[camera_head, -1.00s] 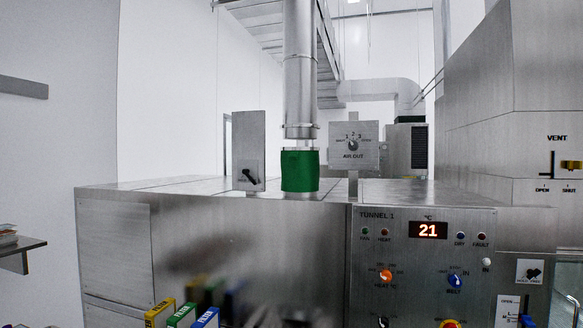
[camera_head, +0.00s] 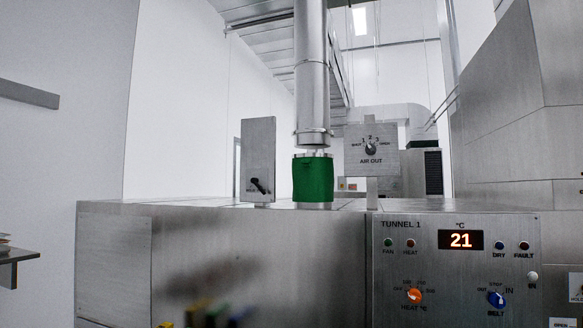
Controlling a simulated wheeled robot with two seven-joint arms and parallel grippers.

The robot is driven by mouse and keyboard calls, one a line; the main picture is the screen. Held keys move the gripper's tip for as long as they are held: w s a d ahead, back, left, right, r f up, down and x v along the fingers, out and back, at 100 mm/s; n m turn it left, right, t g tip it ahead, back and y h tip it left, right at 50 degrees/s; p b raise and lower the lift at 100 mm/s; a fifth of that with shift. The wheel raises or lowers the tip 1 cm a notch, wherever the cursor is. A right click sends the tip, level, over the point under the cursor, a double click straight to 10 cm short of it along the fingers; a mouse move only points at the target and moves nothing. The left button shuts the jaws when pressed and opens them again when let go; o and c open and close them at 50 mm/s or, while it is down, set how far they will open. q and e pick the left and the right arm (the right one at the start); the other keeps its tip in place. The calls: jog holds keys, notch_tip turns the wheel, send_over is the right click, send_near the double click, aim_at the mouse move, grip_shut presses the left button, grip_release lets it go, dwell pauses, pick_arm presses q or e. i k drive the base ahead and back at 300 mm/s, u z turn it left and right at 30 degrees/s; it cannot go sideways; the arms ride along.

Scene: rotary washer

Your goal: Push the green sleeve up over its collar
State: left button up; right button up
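The green sleeve (camera_head: 313,179) is a short green cylinder around a metal stub on top of the steel tunnel machine, in the middle of the head view. A little bare metal shows at its top and bottom. Above it hangs a vertical metal duct (camera_head: 311,80) with a flared collar (camera_head: 313,138) at its lower end. A small gap with thin light pieces lies between the collar and the stub below. The sleeve is below the collar, apart from it. Neither of my grippers shows in the view.
The machine's front panel (camera_head: 455,265) carries a display reading 21, lamps and knobs. Left of the sleeve stands a metal plate with a black lever (camera_head: 259,160); right of it stands the AIR OUT dial plate (camera_head: 372,150). A shelf (camera_head: 18,255) juts in at the left edge.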

aim_at(306, 162)
jog(key=z, duration=0.05)
jog(key=i, duration=0.8)
jog(key=z, duration=0.9)
jog(key=i, duration=0.4)
jog(key=z, duration=0.35)
